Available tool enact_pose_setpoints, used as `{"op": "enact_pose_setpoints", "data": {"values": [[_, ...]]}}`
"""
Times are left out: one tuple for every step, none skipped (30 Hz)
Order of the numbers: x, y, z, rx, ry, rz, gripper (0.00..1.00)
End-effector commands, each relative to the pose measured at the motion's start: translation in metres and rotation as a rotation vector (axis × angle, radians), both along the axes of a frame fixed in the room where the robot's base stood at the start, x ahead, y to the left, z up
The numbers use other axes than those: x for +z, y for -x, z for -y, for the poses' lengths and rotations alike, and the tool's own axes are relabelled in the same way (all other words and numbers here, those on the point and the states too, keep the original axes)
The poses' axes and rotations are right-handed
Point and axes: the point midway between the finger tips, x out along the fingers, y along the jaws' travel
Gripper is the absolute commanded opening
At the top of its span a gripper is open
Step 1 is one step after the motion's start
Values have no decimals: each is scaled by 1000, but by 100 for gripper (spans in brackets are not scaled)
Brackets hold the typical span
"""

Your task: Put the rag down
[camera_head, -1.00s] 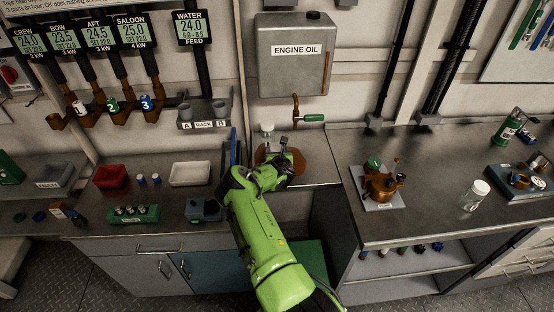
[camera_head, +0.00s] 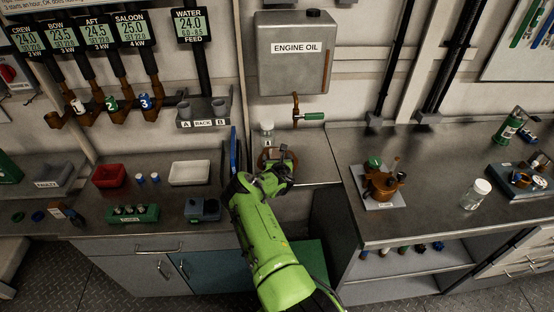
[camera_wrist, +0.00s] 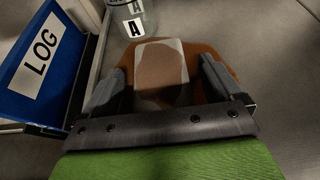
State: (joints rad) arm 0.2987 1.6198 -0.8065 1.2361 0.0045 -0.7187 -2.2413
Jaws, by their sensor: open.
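The rag (camera_wrist: 162,72) is a pale square cloth with a brown stain across its middle. In the wrist view it lies between the two fingers of my gripper (camera_wrist: 160,84), apparently on a brown, wet-looking patch (camera_wrist: 203,52) on the bench. My gripper is open, with one finger to each side of the rag; contact is hard to judge. In the head view my gripper (camera_head: 280,161) is low over the bench below the engine oil tank and hides the rag. Some brown shows to its left.
A glass jar labelled A (camera_wrist: 138,18) stands just behind the rag; a blue LOG binder (camera_wrist: 40,58) is to the left. The engine oil tap (camera_head: 297,112) hangs above. A copper pump (camera_head: 381,184) is on the right bench. Bench right of the rag is clear.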

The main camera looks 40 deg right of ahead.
Motion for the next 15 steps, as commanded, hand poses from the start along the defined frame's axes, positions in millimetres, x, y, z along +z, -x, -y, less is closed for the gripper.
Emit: {"op": "enact_pose_setpoints", "data": {"values": [[0,0,0,0,0,0,93],[1,0,0,0,0,0,93],[4,0,0,0,-1,1,93],[7,0,0,-1,-1,1,93],[11,0,0,-1,-2,2,93],[10,4,-4,-1,-1,0,93],[11,8,-6,-1,-1,-3,93],[13,11,-10,-1,0,-4,93],[17,17,-14,-1,0,-3,93],[19,21,-18,-1,1,-3,93],[21,26,-22,-2,0,-4,93],[25,32,-28,-1,-1,-3,93],[27,37,-32,-2,-1,-3,93],[30,42,-36,-1,-1,-3,93],[33,48,-41,-1,0,-3,93]]}}
